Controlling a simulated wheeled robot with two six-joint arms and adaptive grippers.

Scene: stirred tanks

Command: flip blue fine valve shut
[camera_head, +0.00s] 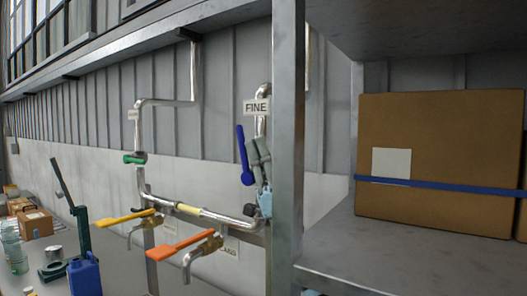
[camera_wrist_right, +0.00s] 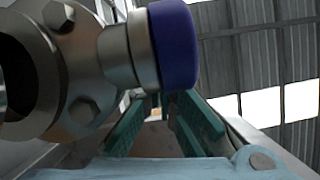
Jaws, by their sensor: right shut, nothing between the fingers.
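The blue fine valve handle (camera_head: 242,150) stands nearly upright, leaning slightly left, below the white FINE sign (camera_head: 257,107) on the pipe. Its rounded lower end is beside my right gripper (camera_head: 256,150). The gripper is shut and empty, with its grey-green fingers pointing up just right of the handle. In the right wrist view a blue round part (camera_wrist_right: 173,45) on a metal fitting is close in front of my right gripper (camera_wrist_right: 160,105), partly hiding the fingertips. I cannot tell whether they touch. My left gripper is out of view.
A yellow lever (camera_head: 122,218) and an orange lever (camera_head: 181,246) are on taps to the lower left. A green valve handle (camera_head: 134,159) is on the left pipe. A grey shelf post (camera_head: 289,150) stands close right of my gripper. A cardboard box (camera_head: 440,140) is on the shelf.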

